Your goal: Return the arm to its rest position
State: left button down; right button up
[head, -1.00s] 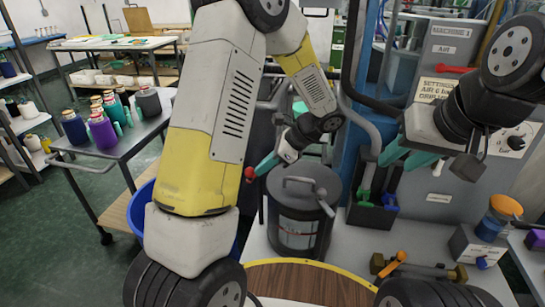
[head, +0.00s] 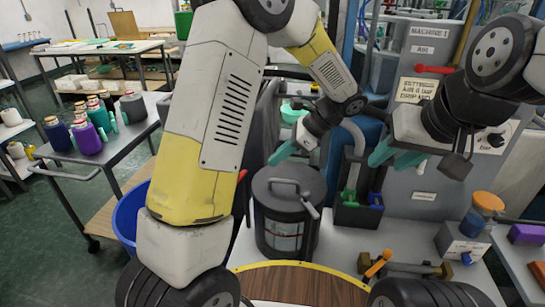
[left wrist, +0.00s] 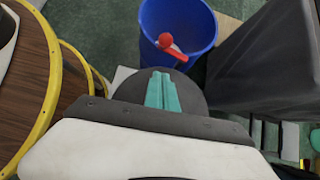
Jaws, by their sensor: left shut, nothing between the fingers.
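My left gripper (head: 284,153) is raised above the dark lidded canister (head: 286,215) in the head view. Its teal fingers are together and empty, and they also show closed in the left wrist view (left wrist: 162,91). My left arm crosses the middle of the head view and hides part of the scene behind it. My right gripper (head: 397,157) is in front of the grey machine panel at the right. Its two teal fingers look apart, with nothing seen between them.
A grey cart (head: 112,150) with bottles is at left. A black caddy (head: 357,214) and orange-lidded jar (head: 481,215) stand right. A round wooden top (head: 300,284) is in front.

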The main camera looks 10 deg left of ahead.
pick_arm(q)
jog(key=s+a+r+n+t+h, duration=0.2)
jog(key=s+r+n+t+h, duration=0.1)
jog(key=s+r+n+h, duration=0.2)
jog(key=s+a+r+n+t+h, duration=0.3)
jog(key=s+r+n+h, duration=0.2)
jog(key=s+r+n, duration=0.4)
jog(key=s+n, duration=0.3)
jog(key=s, duration=0.1)
jog(key=shift+a+r, duration=0.15)
jog(key=shift+a, duration=0.2)
pick_arm(e)
jog(key=shift+c, duration=0.3)
